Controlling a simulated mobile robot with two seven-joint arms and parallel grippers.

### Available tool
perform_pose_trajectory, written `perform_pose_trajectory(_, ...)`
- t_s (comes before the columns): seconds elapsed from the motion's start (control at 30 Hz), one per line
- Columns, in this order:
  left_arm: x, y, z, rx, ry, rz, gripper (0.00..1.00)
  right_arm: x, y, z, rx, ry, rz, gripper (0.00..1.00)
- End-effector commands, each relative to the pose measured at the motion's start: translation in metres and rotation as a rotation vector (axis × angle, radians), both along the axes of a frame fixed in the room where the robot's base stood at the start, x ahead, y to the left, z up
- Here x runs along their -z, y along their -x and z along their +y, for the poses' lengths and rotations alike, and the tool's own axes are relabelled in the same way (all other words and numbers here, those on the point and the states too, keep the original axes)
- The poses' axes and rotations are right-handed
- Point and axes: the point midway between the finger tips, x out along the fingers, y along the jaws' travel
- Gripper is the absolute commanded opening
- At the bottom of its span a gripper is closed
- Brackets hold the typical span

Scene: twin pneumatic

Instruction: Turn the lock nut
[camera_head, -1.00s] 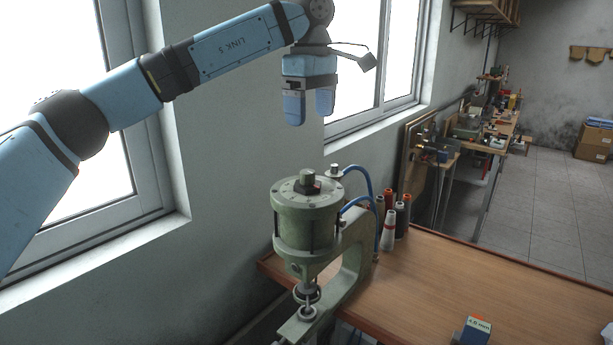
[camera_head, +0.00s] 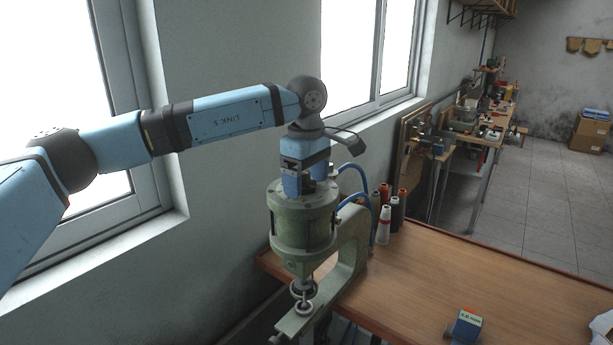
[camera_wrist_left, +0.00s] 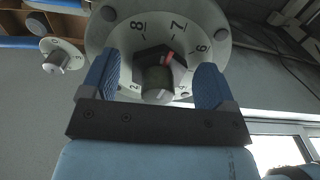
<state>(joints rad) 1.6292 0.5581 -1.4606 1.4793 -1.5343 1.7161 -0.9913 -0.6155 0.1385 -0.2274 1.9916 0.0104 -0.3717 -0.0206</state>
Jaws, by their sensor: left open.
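The green pneumatic press (camera_head: 303,230) stands at the left edge of the wooden table. On its round top sits the dark hexagonal lock nut, mostly hidden by my gripper in the head view. In the left wrist view the lock nut (camera_wrist_left: 178,66) shows with a red mark, around a grey threaded stem (camera_wrist_left: 156,84), on a numbered dial plate (camera_wrist_left: 205,22). My left gripper (camera_head: 307,188) points down over the press top. Its two blue fingers (camera_wrist_left: 154,88) are open, one on each side of the nut, with gaps between. My right gripper is not in view.
Blue hoses (camera_head: 367,190) curve beside the press on the right. Several thread spools (camera_head: 385,225) stand behind it on the table (camera_head: 425,275). A small labelled block (camera_head: 465,325) lies at the front. The table's middle is clear. A window wall is behind my arm.

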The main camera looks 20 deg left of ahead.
Motion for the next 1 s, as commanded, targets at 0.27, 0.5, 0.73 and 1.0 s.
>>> perform_pose_trajectory(0.27,0.0,0.0,0.0,0.0,0.0,0.0,0.67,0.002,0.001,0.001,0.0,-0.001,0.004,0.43)
perform_pose_trajectory(0.5,0.0,0.0,0.0,0.0,0.001,0.0,0.32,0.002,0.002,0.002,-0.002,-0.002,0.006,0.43)
perform_pose_trajectory(0.73,0.001,0.0,-0.001,-0.026,0.001,-0.001,0.32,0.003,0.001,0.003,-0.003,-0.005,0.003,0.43)
perform_pose_trajectory(1.0,0.002,-0.002,-0.001,-0.167,0.001,0.0,0.32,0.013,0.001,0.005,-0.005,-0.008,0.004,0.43)
